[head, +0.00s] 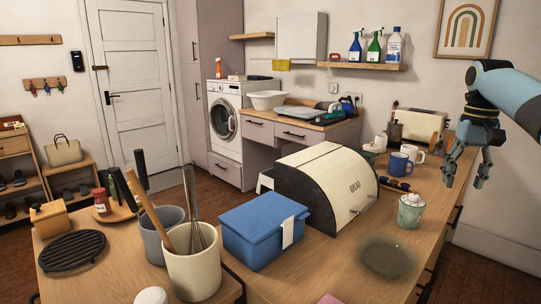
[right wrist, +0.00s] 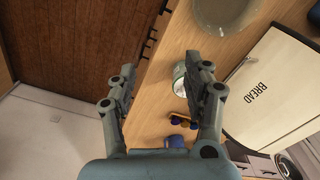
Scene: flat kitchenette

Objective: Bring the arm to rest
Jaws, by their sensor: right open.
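My right arm (head: 505,92) comes in from the upper right in the head view. Its gripper (head: 466,176) hangs fingers down in the air, near the right edge of the wooden counter. The fingers are spread apart with nothing between them. In the right wrist view the same gripper (right wrist: 160,66) is open and empty, with the counter edge and the floor beyond its fingers. My left arm and gripper are not in view.
Below the gripper, the counter (head: 335,281) holds a speckled lidded jar (head: 411,213), a glass dish (head: 387,257), a blue mug (head: 399,165) and a bread box (head: 318,188). A toaster (head: 419,124) stands farther back. Open floor (head: 478,275) lies to the right.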

